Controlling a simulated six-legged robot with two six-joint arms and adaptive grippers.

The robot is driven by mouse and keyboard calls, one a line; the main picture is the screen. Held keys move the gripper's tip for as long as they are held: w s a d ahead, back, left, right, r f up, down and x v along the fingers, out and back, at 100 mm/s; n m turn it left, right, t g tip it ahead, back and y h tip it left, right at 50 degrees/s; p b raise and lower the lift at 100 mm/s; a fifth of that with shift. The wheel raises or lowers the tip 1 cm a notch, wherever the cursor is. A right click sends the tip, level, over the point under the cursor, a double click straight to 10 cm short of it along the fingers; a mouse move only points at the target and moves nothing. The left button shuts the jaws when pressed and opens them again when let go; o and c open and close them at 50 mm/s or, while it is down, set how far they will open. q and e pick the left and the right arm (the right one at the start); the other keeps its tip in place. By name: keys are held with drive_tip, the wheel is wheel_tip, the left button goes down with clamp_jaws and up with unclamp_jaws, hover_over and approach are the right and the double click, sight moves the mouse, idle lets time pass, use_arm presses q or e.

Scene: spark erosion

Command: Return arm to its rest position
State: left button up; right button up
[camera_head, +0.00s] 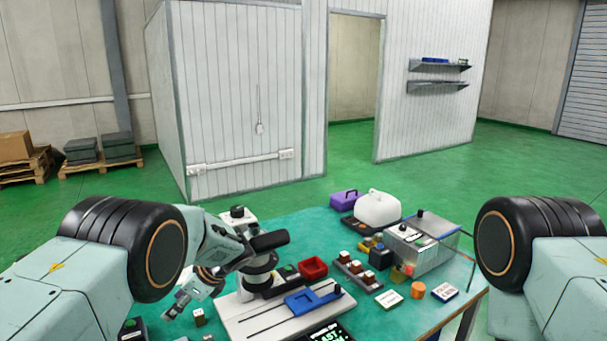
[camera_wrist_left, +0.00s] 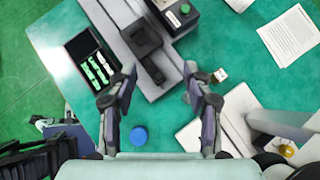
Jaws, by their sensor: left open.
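My left arm comes in from the left in the head view, bent over the teal table (camera_head: 300,225). My left gripper (camera_head: 184,300) is above the table's left part, beside the white machine base with a microscope-like column. In the left wrist view its two fingers (camera_wrist_left: 160,80) are spread apart with nothing between them. Below the fingers lie a grey rail with a dark block (camera_wrist_left: 142,38) and bare teal tabletop. My right arm shows only as its upper part at the right edge of the head view; its gripper is out of view.
A red bin (camera_head: 313,267), a blue frame (camera_head: 313,298) and a metal box (camera_head: 423,247) crowd the table. In the wrist view, a black tray (camera_wrist_left: 93,62), a blue round thing (camera_wrist_left: 139,136) and a small pale block (camera_wrist_left: 219,75) lie near the fingers. Green floor surrounds the table.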

use_arm(q)
drive_tip(key=s+d+f+n+h, duration=0.2)
drive_tip(key=s+f, duration=0.4)
drive_tip(key=s, duration=0.1)
drive_tip(key=s+d+f+n+g+h, duration=0.1)
drive_tip(key=s+f+n+h, duration=0.1)
drive_tip(key=s+f, duration=0.4)
drive_tip(key=s+d+f+n+g+h, duration=0.1)
drive_tip(key=s+d+f+n+h, duration=0.1)
drive_tip(key=s+f, duration=0.4)
drive_tip(key=shift+s+d+f+n+h, duration=0.15)
drive_tip(key=shift+s+n+h, duration=0.2)
drive_tip(key=shift+s, duration=0.55)
drive_tip(key=shift+s+d+f+n+h, duration=0.15)
drive_tip(key=shift+s+n+h, duration=0.15)
drive_tip(key=shift+s, duration=0.55)
drive_tip(key=s+r+n+t+h, duration=0.1)
drive_tip(key=s+r+n, duration=0.1)
drive_tip(key=s+n, duration=0.65)
drive_tip(key=s+r+n, duration=0.3)
drive_tip(key=s, duration=1.1)
wheel_tip(320, 180, down, 32)
drive_tip(key=b, duration=3.2)
drive_tip(key=shift+d+f, duration=0.25)
drive_tip(key=shift+d, duration=0.2)
use_arm(e)
wheel_tip(320, 180, down, 33)
drive_tip(key=shift+d+r, duration=0.15)
drive_tip(key=shift+w, duration=0.1)
